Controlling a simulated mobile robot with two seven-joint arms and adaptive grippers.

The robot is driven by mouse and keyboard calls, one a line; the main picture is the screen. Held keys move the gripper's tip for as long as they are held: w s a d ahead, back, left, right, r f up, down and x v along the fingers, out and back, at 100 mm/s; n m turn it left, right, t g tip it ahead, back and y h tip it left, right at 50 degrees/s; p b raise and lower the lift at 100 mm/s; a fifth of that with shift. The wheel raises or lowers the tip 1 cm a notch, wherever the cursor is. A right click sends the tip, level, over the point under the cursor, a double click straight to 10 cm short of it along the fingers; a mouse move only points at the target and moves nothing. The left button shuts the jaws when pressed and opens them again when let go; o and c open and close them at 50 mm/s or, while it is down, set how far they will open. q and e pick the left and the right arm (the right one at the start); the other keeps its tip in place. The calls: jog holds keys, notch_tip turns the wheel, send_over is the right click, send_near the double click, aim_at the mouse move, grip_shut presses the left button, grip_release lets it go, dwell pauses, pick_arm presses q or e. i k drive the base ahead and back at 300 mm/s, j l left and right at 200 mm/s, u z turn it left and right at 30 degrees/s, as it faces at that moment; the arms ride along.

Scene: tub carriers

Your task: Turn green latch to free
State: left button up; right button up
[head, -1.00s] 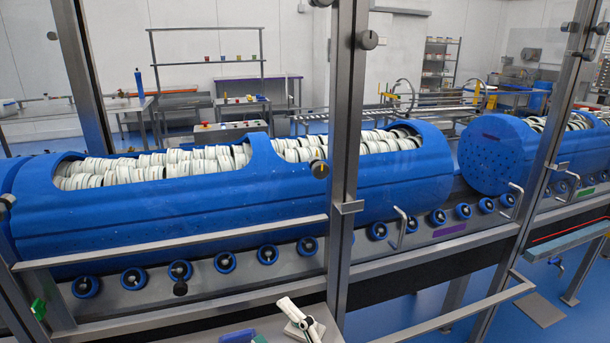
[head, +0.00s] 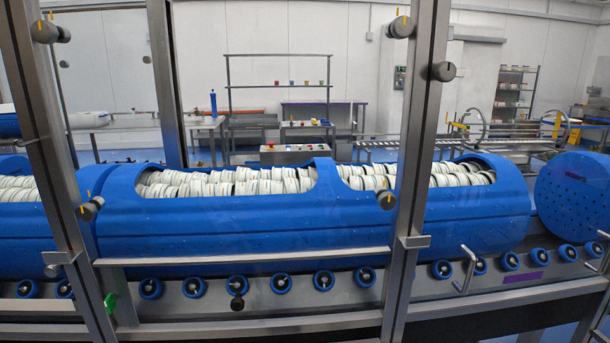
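The green latch (head: 110,303) is small and sits low on the left metal post (head: 75,190) of the frame, near the bottom left of the head view. It is small in the picture, and I cannot tell which way it is turned. Neither my left nor my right gripper is in view.
Clear panels seem to fill the metal frame, with posts, a horizontal rail (head: 250,257) and dark knobs (head: 387,200). Behind it lies a long blue tub carrier (head: 250,225) full of white tubs, above blue rollers (head: 237,285). A bent metal handle (head: 466,270) sits at right.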

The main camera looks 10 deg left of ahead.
aim_at(109, 302)
jog(key=u, duration=1.6)
